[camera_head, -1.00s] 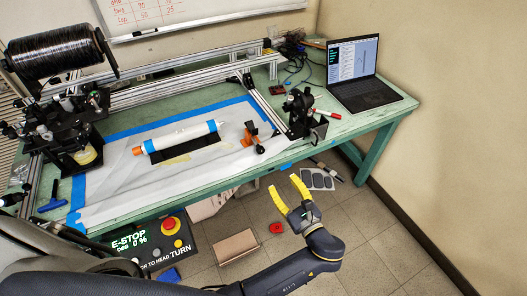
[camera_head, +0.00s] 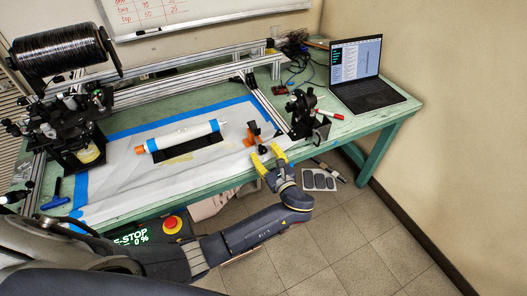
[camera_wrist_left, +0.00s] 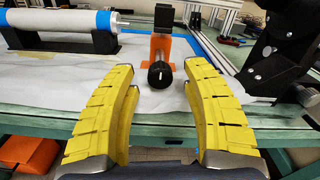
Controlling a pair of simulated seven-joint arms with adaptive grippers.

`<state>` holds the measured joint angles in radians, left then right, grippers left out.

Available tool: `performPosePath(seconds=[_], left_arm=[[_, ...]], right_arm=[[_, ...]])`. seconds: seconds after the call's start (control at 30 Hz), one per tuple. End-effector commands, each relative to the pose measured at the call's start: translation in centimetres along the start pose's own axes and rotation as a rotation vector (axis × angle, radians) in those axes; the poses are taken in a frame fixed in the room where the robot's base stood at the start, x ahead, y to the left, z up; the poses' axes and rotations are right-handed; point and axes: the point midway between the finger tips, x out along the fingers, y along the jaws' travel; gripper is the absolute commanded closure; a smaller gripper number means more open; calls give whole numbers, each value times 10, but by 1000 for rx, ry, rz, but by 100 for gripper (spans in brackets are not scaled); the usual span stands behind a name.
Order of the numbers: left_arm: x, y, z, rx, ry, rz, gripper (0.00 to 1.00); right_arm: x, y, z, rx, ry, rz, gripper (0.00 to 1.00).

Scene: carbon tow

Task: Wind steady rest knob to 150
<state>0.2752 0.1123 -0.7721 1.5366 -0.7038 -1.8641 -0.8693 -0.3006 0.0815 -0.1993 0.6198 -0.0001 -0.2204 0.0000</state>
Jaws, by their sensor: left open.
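The steady rest (camera_head: 255,134) is an orange and black stand on the white sheet near the table's front edge. In the left wrist view its orange post (camera_wrist_left: 161,50) stands upright. Its black round knob (camera_wrist_left: 160,75) with a white mark faces me. My left gripper (camera_head: 266,154) has yellow fingers and is open and empty at the front table edge. In the left wrist view the knob lies ahead, between the fingers and beyond their tips, with no contact visible. No scale or number near the knob can be read. My right gripper is not in view.
A white tube with an orange end (camera_head: 182,137) lies on black supports left of the steady rest. A black mounted unit (camera_head: 305,115) stands close on the right. A laptop (camera_head: 363,75) sits at the back right. The green table edge (camera_wrist_left: 150,124) runs beneath the fingers.

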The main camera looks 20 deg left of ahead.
Motion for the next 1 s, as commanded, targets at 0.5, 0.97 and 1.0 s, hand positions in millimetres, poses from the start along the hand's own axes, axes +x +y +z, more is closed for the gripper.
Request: performPosePath(seconds=[0.5, 0.97, 1.0], left_arm=[[11, 0, 0, 0, -1, 0, 52], [11, 0, 0, 0, -1, 0, 100], [11, 0, 0, 0, -1, 0, 100]], right_arm=[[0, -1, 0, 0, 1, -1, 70], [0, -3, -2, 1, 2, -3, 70], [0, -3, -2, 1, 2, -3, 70]])
